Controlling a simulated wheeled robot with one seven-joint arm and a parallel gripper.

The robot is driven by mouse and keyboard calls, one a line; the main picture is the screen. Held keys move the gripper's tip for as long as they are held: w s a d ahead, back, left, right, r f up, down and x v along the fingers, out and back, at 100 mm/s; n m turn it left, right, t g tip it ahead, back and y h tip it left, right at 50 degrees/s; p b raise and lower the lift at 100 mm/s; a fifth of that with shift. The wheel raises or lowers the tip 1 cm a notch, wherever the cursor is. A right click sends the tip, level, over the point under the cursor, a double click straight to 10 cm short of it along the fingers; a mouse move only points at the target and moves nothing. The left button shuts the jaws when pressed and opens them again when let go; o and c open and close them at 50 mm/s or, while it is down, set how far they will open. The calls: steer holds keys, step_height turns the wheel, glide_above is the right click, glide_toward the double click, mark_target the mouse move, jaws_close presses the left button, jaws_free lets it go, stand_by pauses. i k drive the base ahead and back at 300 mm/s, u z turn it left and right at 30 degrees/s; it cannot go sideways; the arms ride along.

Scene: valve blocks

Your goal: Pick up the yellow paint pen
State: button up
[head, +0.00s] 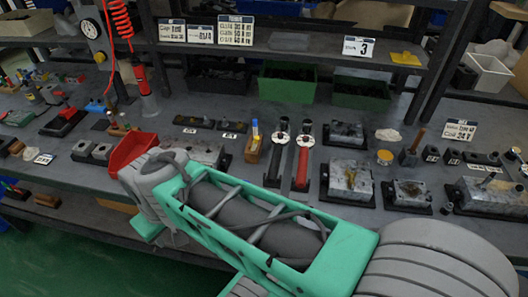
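A slim upright yellow item with some blue beside it, which looks like the yellow paint pen (256,129), stands in a small wooden holder (252,150) near the middle of the bench. It is too small to make out in detail. My green and grey arm crosses the foreground from lower right to the left, in front of and below the holder. My gripper does not show in the head view, so I cannot tell its opening or whether it holds anything.
A red bin (132,153) stands left. Metal valve blocks (350,180) fill the right. A shelf (300,50) runs above the bench (80,172).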

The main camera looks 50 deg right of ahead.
mark_target(256, 139)
steer(key=u, duration=0.05)
steer(key=k, duration=0.65)
steer(key=u, duration=1.05)
steer(key=i, duration=0.5)
steer(key=z, duration=0.05)
